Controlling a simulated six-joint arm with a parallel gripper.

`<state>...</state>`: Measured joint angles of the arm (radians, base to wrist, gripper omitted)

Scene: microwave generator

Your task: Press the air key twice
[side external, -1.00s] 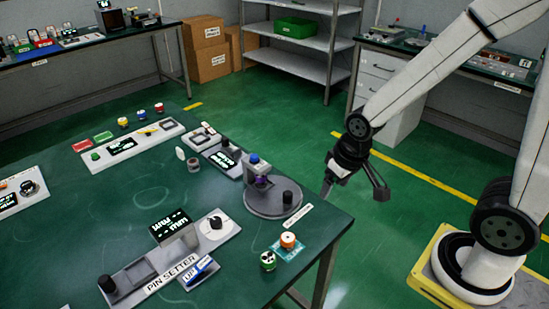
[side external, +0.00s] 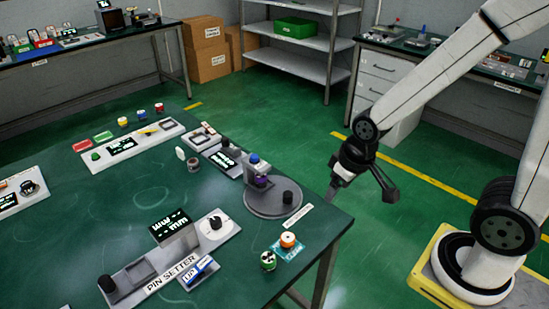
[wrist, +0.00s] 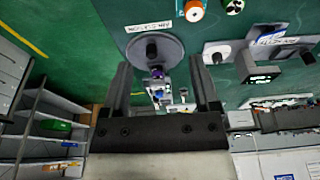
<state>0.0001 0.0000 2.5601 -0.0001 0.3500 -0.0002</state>
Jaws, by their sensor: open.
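No key that I can read as the air key shows in either view; the small labels are too blurred. Next to the table's right corner stands a round grey base (side external: 262,203) with a black knob (side external: 287,197) and a blue-topped post (side external: 254,160). The base also shows in the wrist view (wrist: 172,42). The pin setter panel (side external: 218,240) has a small display, a white dial, a black knob and a blue-and-white block (side external: 201,269). My gripper (side external: 361,190) is open and empty, off the table's right edge. In the wrist view its fingers (wrist: 160,68) point toward the round base.
Several panels with displays line the table's back and left. A shelf (side external: 300,65) and boxes stand behind.

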